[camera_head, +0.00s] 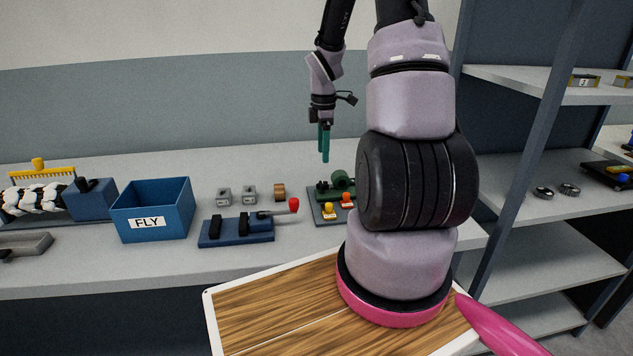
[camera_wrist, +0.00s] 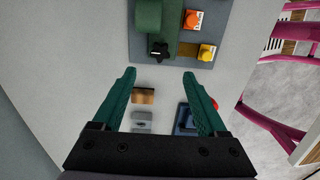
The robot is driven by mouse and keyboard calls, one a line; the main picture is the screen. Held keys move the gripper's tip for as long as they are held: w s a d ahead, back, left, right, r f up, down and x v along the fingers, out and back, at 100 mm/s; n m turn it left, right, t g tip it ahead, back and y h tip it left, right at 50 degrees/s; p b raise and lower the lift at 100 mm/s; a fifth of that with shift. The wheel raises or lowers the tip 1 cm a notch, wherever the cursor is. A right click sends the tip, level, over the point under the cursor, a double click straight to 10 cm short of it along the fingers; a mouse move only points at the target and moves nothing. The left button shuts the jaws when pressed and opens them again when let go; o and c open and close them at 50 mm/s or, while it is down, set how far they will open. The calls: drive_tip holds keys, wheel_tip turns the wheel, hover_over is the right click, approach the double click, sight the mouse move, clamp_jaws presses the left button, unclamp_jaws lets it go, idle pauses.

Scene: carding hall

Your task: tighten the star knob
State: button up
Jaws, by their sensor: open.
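The star knob (camera_wrist: 158,48) is small and black, on the front of a green machine (camera_wrist: 148,17) mounted on a grey-blue base plate (camera_wrist: 211,15). In the head view the knob (camera_head: 322,187) shows small at the left of the green machine (camera_head: 343,180). My gripper (camera_head: 324,158) hangs above the bench with its teal fingers pointing down, above the knob's side of the plate. In the wrist view my gripper (camera_wrist: 159,73) is open and empty, and the knob appears just beyond the fingertips, roughly between them. The fingers do not touch it. My arm hides the right part of the plate in the head view.
An orange button (camera_head: 347,201) and a yellow button (camera_head: 328,211) sit on the plate beside the machine. A brown block (camera_head: 280,192), grey blocks (camera_head: 249,193), a blue clamp fixture with a red-knobbed lever (camera_head: 236,230) and a blue FLY bin (camera_head: 152,212) stand left.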

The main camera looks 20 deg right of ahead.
sight(323, 183)
wheel_tip(323, 183, down, 10)
drive_tip(key=shift+f, duration=0.2)
idle(0.3)
clamp_jaws()
